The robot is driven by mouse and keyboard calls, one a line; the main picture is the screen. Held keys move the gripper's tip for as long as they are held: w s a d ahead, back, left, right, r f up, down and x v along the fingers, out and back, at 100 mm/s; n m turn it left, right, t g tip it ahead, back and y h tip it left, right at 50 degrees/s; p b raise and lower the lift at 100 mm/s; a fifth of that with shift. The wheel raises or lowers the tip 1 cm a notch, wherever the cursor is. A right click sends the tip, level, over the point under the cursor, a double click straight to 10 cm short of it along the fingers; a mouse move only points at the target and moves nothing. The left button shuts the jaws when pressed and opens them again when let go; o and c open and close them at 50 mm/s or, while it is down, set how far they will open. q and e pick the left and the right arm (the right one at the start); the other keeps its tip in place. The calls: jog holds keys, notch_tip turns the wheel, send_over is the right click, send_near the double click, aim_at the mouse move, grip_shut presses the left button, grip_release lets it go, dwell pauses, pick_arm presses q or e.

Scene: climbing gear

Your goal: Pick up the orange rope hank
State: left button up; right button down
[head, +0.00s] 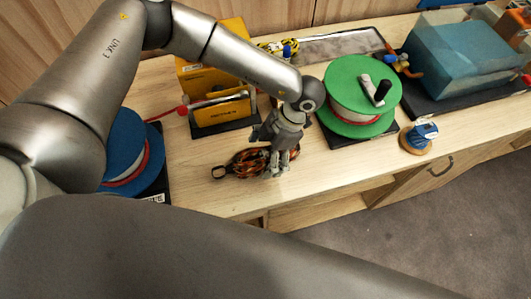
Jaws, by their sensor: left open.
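The orange rope hank (246,162), mottled orange and black with a dark loop at its left end, lies on the wooden bench top (205,198). My left gripper (272,170) is over the right part of the hank, pointing down, its fingers open. The fingers hide part of the hank, and I cannot tell whether they touch it. My right gripper is not in view; a large grey arm link of mine covers the bottom of the head view.
A green reel (345,88) stands right of the gripper, a yellow box (222,112) on a black base behind it. A blue reel (126,140) is at left. A small blue spool (421,134) and a teal bin (468,60) are at right. The bench front edge is near.

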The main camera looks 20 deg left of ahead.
pick_arm(q)
jog(key=shift+f, duration=0.1)
jog(key=c, duration=1.3)
